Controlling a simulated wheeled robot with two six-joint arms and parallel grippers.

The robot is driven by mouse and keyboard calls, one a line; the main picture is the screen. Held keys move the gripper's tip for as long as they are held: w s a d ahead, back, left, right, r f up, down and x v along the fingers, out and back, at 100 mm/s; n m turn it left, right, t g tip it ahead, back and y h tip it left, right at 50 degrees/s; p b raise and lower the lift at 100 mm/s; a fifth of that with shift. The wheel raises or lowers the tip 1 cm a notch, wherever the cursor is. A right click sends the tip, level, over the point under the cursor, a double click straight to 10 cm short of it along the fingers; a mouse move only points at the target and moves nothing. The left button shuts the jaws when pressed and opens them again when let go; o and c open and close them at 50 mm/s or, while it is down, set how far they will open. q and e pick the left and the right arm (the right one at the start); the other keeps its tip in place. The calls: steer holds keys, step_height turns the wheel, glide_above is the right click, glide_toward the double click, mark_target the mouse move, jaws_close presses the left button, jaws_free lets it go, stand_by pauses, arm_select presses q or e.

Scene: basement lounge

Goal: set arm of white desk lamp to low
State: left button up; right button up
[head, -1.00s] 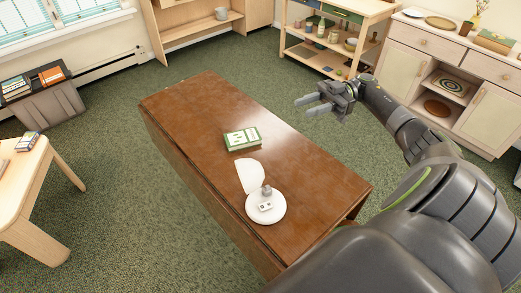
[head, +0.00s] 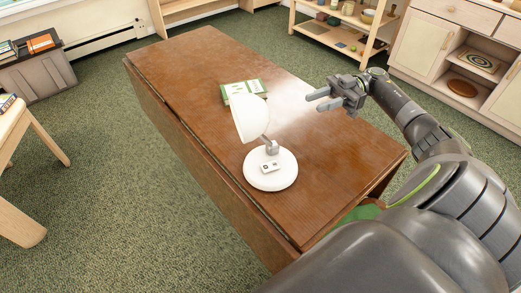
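The white desk lamp (head: 268,172) stands on the brown wooden table (head: 185,75), near its front left edge. Its round base bears a small grey joint and a small panel. The white lamp head (head: 249,118) is raised above the base and leans to the left; the arm between them is short in view. My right gripper (head: 318,100) is open and empty, to the right of the lamp head and apart from it, over the table. My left gripper is not in view.
A green and white book (head: 233,89) lies on the table behind the lamp head, partly hidden by it. The table's right half is clear. Pale cabinets (head: 462,60) and a wooden shelf (head: 335,30) stand behind, with a grey chest (head: 35,75) at far left.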

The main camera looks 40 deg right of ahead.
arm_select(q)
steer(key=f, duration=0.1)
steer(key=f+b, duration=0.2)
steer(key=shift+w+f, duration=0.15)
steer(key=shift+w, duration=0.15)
arm_select(e)
step_height(320, 180, down, 4)
steer(key=shift+a+f, duration=0.1)
steer(key=a+p, duration=0.1)
steer(key=a, duration=0.4)
steer(key=w+a, duration=0.1)
steer(key=a, duration=0.4)
steer(key=w+a+p, duration=0.1)
steer(key=a, duration=0.4)
steer(key=shift+a+p, duration=0.3)
steer(key=shift+p, duration=0.05)
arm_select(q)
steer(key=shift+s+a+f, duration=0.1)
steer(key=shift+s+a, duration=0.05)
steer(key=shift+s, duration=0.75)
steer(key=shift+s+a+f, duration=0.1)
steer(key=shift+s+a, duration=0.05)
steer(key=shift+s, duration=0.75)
arm_select(e)
steer(key=shift+w+a, duration=0.15)
steer(key=shift+a, duration=0.6)
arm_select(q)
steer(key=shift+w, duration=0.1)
arm_select(e)
jaws_close()
